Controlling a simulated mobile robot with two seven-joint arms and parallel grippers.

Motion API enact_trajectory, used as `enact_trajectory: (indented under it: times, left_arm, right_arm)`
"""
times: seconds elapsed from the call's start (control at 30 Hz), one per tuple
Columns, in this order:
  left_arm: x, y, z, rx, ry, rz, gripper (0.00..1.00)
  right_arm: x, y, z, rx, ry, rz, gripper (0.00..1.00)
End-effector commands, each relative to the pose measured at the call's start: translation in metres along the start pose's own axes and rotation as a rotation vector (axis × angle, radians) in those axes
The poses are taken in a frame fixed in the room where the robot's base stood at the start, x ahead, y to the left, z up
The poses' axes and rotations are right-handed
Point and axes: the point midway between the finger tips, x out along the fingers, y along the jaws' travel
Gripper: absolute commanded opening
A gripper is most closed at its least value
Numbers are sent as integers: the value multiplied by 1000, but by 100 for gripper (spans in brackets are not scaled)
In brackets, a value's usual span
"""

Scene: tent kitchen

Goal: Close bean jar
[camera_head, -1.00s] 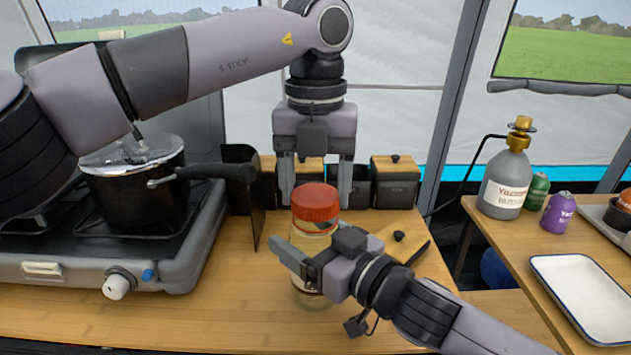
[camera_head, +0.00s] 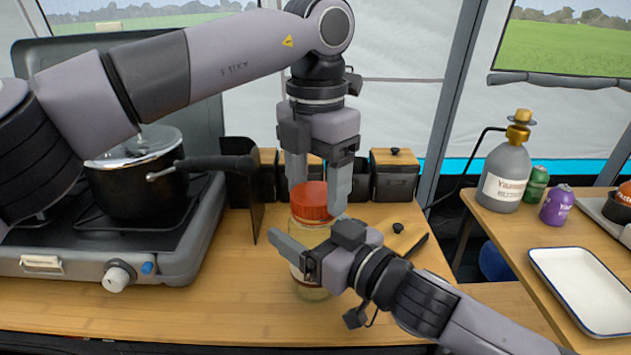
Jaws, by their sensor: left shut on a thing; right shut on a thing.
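The bean jar (camera_head: 309,236) is clear with a pale label and stands upright on the wooden counter. Its red-orange lid (camera_head: 311,200) sits at the jar's mouth; whether it is seated tight I cannot tell. My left gripper (camera_head: 318,199) points down from above, its fingers on either side of the lid and shut on it. My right gripper (camera_head: 296,253) reaches in from the lower right, shut around the jar's body. It hides much of the jar's middle and label.
A black pot (camera_head: 135,180) with a glass lid sits on the camp stove (camera_head: 190,255) at left. Dark canisters with wooden lids (camera_head: 395,172) stand behind the jar. A cutting board with a knob (camera_head: 398,232) lies to the right. The front counter is clear.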

Motion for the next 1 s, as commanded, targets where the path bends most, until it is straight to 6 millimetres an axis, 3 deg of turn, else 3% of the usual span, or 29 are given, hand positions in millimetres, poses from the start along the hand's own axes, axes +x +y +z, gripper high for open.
enact_trajectory:
  times: [1.0]
  left_arm:
    - [0, -5, -5, 1658, -3, 0, 38]
  right_arm:
    - [0, 0, 1, 1, -3, 1, 0]
